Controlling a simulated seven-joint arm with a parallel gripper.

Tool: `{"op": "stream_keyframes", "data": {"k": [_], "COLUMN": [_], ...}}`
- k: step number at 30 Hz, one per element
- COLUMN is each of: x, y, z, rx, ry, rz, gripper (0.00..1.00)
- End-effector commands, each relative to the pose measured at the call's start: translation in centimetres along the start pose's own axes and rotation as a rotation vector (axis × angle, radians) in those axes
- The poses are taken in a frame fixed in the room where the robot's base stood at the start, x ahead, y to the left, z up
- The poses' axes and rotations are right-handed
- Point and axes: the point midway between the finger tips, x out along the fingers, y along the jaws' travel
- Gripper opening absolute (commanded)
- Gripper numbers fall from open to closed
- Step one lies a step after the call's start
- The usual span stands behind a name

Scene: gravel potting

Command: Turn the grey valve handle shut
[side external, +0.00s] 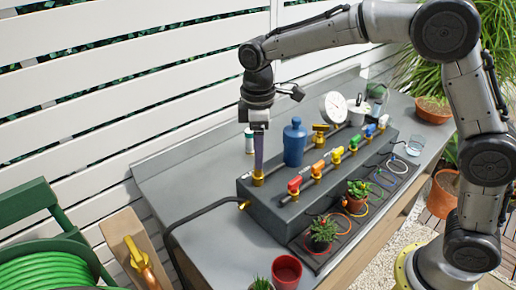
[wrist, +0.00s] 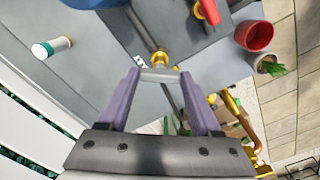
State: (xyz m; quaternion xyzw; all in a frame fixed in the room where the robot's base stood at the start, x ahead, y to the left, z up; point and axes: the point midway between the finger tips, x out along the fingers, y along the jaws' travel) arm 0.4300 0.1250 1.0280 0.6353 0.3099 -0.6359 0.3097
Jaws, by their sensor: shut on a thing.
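The grey valve handle (wrist: 160,74) shows in the wrist view as a short bar between the purple fingertips of my gripper (wrist: 160,77). The fingers are shut on its two ends. The bar lies roughly crosswise to the grey pipe that runs up and to the left from the brass valve body (wrist: 159,58). In the side external view my gripper (side external: 259,167) points straight down over the same brass valve at the left end of the dark block (side external: 271,206). There the fingers hide the handle.
A blue bottle (side external: 294,144) stands on the block just right of my gripper. A row of valves with red (side external: 294,185), orange, yellow and other coloured handles lines the block. A white cylinder (wrist: 51,47) stands behind. A red cup (side external: 286,271) and potted plants stand in front.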

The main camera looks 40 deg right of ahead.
Motion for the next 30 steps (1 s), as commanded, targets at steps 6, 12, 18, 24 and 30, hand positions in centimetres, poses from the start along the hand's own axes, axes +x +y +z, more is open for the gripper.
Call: {"op": "stream_keyframes", "data": {"k": [6, 12, 18, 24, 30], "x": [-0.15, -0.17, -0.16, -0.18, -0.18], "y": [0.01, 0.01, 0.03, 0.04, 0.03], "z": [-0.04, -0.04, -0.06, -0.06, -0.05], "rx": [0.205, 0.394, 0.576, 0.73, 0.839], "ry": [0.002, 0.003, 0.004, 0.004, 0.004], "rz": [0.002, 0.002, 0.002, 0.002, 0.002], "gripper": [0.09, 0.09, 0.09, 0.09, 0.09]}}
